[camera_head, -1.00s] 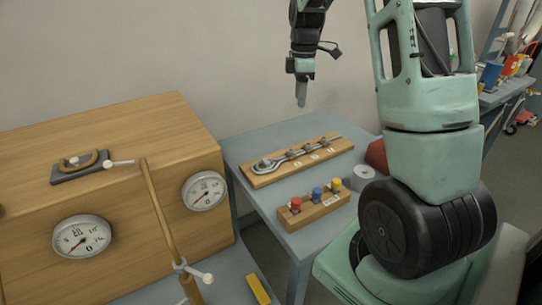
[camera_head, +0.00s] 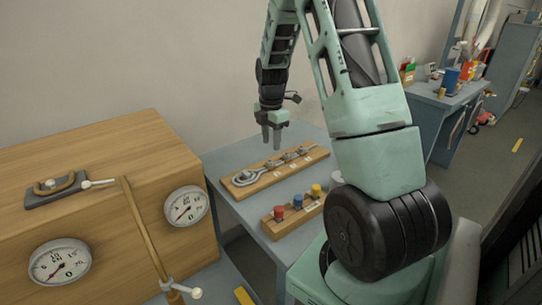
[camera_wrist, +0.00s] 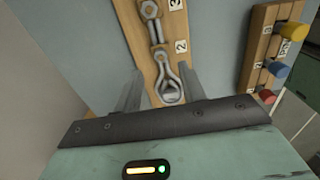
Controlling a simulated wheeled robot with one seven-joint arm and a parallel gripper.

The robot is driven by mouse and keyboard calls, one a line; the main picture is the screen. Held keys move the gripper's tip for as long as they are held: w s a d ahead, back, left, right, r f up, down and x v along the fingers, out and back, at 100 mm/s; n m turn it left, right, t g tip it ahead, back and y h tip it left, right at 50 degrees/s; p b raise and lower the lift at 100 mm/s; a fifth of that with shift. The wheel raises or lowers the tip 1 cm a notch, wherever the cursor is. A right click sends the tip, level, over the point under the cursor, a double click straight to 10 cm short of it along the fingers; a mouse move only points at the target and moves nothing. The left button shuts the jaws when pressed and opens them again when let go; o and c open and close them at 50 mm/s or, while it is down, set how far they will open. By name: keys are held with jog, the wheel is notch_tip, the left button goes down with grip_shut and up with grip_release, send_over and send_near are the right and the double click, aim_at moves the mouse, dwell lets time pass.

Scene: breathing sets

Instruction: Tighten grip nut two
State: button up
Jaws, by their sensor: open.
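A wooden board (camera_head: 240,188) lies on the blue-grey table, bearing a row of metal fittings (camera_head: 287,158) and a ring-ended metal piece (camera_head: 243,178). The wrist view shows the board (camera_wrist: 172,20) with white number tags; one tag reads 2 (camera_wrist: 181,46), another 3 (camera_wrist: 175,4). A metal fitting (camera_wrist: 160,52) sits beside the 2 tag; I cannot tell whether it is a nut. My gripper (camera_head: 271,140) points down above the board, open and empty.
A wooden block with red, blue and yellow knobs (camera_head: 297,201) lies in front of the board. A wooden box with two gauges (camera_head: 186,206) and a wooden rod (camera_head: 143,228) stands left. The wall (camera_head: 150,60) is behind. Another table stands at the far right.

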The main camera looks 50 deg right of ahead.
aim_at(270, 163)
notch_tip(270, 163, down, 7)
jog(key=shift+r, duration=0.15)
grip_shut()
